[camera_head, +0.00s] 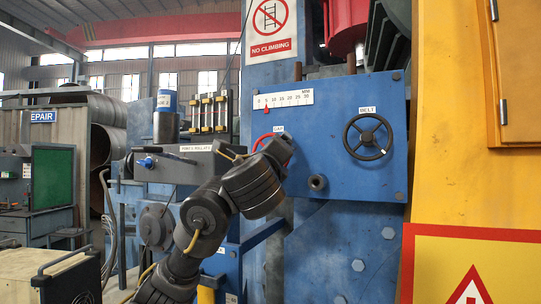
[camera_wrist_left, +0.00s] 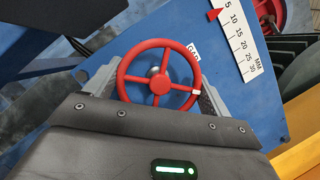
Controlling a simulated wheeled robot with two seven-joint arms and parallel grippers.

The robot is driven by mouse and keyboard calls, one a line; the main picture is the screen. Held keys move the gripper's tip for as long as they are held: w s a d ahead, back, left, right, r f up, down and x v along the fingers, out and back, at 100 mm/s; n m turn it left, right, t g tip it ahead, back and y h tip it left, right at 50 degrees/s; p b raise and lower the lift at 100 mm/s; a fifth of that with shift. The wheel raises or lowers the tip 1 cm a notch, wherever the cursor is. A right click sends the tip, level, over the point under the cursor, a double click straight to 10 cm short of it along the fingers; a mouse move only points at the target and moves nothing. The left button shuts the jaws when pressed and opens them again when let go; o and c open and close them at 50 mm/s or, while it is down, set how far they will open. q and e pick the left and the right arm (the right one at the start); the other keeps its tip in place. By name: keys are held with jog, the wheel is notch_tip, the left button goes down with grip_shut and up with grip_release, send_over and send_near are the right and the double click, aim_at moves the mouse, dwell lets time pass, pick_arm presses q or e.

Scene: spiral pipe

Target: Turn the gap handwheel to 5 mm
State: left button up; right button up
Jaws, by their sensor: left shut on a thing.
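The red gap handwheel (camera_wrist_left: 160,87) shows in the wrist view, with a GAP label beside it. In the head view only a red arc of the gap handwheel (camera_head: 258,143) shows; my arm hides the rest. My left gripper (camera_head: 277,150) is at the wheel, and in the wrist view its two fingers sit on opposite sides of the rim, shut on it. The white mm scale (camera_head: 285,99) runs to 30. Its red pointer (camera_head: 266,109) stands at about the 5 mark; the wrist view shows the pointer (camera_wrist_left: 214,14) near 5 as well. My right gripper is not in view.
A black BELT handwheel (camera_head: 368,137) is on the same blue panel (camera_head: 340,185), right of my gripper. A yellow housing (camera_head: 470,190) stands at the right, and a grey roller unit (camera_head: 185,165) at the left.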

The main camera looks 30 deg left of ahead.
pick_arm(q)
jog(key=o, duration=0.9)
jog(key=b+v, duration=0.3)
jog(key=v, duration=0.8)
jog(key=shift+w, duration=0.1)
